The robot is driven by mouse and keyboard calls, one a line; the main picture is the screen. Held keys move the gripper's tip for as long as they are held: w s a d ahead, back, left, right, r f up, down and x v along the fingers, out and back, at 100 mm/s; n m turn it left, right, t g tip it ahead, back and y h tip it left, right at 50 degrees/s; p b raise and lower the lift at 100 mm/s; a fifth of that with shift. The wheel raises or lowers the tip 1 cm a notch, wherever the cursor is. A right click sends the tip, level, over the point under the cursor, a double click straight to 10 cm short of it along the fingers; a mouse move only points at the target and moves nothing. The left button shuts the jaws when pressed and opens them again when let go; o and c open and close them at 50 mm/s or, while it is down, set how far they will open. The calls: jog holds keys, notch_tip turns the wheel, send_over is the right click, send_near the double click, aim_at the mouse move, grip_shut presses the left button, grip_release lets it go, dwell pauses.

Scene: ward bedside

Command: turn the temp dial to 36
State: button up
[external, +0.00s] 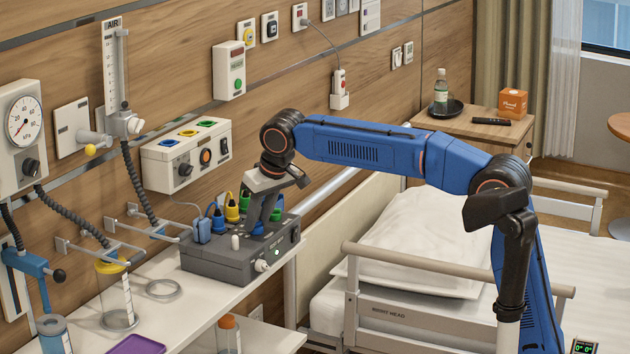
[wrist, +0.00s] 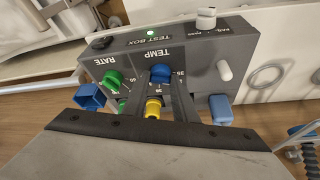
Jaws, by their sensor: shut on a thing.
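The grey test box (external: 222,265) sits on the white shelf under the wall panel. In the wrist view the box (wrist: 215,50) appears upside down, with the labels TEMP and RATE on its face. The blue temp dial (wrist: 160,74) is between the fingers of my gripper (wrist: 161,82), which is shut on it. In the external view my gripper (external: 263,218) reaches down onto the box top and largely covers the dial. The dial's pointer and most scale marks are hidden or too small to read. The green rate dial (wrist: 113,79) is beside it, apart from the fingers.
Yellow (wrist: 153,107) and blue (wrist: 221,110) connectors stand close to the fingers. A white toggle (wrist: 224,70) and a white knob (wrist: 206,18) are on the box. A clear jar (external: 117,300) and a ring (external: 164,289) are on the shelf. The bed rail (external: 440,262) is at right.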

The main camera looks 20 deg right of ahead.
jog(key=shift+a+m+h, duration=0.1)
jog(key=shift+m+h, duration=0.35)
jog(key=shift+m, duration=0.75)
jog(key=shift+a+m+h, duration=0.1)
jog(key=shift+m+h, duration=0.35)
jog(key=shift+m, duration=0.75)
jog(key=o, duration=1)
jog(key=shift+o, duration=0.2)
jog(key=v, duration=1.7)
jog(key=shift+s, duration=0.3)
jog(key=shift+a+r, duration=0.1)
jog(key=shift+a, duration=0.05)
